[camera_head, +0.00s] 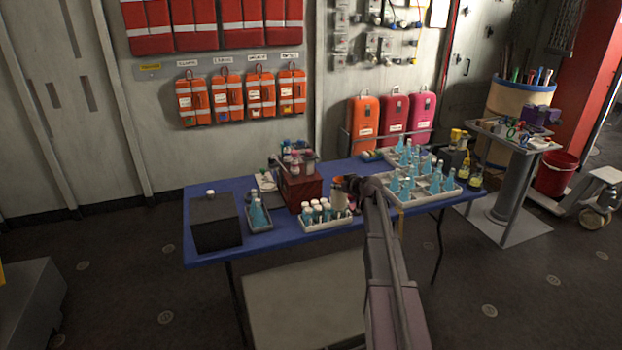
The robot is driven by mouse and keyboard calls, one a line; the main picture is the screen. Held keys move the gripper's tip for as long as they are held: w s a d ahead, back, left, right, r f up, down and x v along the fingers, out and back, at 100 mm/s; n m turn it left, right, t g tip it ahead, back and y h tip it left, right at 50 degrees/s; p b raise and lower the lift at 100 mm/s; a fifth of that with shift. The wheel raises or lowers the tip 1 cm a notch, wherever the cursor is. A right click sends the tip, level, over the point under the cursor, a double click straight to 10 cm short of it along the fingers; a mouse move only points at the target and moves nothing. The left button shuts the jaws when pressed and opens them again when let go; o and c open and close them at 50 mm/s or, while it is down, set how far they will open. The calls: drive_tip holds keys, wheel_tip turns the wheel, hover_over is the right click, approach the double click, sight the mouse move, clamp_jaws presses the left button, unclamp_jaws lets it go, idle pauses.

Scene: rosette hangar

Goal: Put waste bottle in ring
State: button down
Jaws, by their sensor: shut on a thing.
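My arm reaches from the bottom right over the blue table. My gripper (346,186) is at the table's front middle and is shut on a pale bottle (339,201) with an orange-brown top. The bottle looks upright, just right of a white tray (328,224) of small white-capped bottles. It is small in view, so I cannot tell whether its base touches the tray or hangs above it. My arm covers part of the area to its right. I cannot make out a ring for certain.
The blue table (205,252) bears a black box (215,222), a small tray of blue bottles (258,214), a dark red box (300,191) and trays of blue flasks (432,188) at the right. Yellow bottles (463,172) stand near the right end. A pedestal stand (508,190) is beyond.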

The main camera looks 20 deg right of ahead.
drive_tip(key=s+d+r+m+h+p, duration=0.1)
drive_tip(key=s+d+r+h+p, duration=0.1)
drive_tip(key=s+d, duration=1.4)
drive_tip(key=s, duration=0.2)
drive_tip(key=shift+s+d+m, duration=0.25)
drive_tip(key=shift+s+m, duration=0.15)
drive_tip(key=shift+r, duration=0.1)
